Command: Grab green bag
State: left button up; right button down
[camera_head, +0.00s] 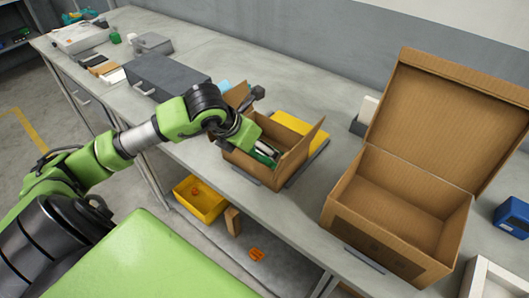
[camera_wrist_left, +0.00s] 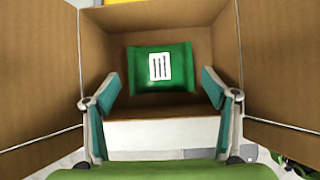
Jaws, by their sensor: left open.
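The green bag (camera_wrist_left: 160,67) lies on the floor of a small open cardboard box (camera_wrist_left: 165,16). It carries a white label with dark bars. My left gripper (camera_wrist_left: 162,92) is open, with one finger on each side of the bag's near part in the picture, and nothing is between the fingers. In the head view the left gripper (camera_head: 265,152) points down into the small box (camera_head: 252,168), whose flaps stand open. There the gripper and box walls mostly hide the bag. I cannot tell whether the fingertips touch it. My right gripper is not in view.
A larger open cardboard box (camera_head: 392,232) stands to the right on the grey workbench (camera_head: 318,98). A dark grey case (camera_head: 163,75) lies to the left. A yellow tray (camera_head: 200,203) is below the bench.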

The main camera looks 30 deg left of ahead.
pick_arm(q)
jog(key=p+x, duration=0.1)
jog(key=x, duration=0.3)
jog(key=shift+w+f+p, duration=0.1)
jog(key=shift+w+p, duration=0.1)
jog(key=shift+p, duration=0.1)
jog(key=shift+w+f, duration=0.15)
jog(key=shift+f, duration=0.1)
jog(key=shift+c, duration=0.7)
jog(key=c, duration=1.2)
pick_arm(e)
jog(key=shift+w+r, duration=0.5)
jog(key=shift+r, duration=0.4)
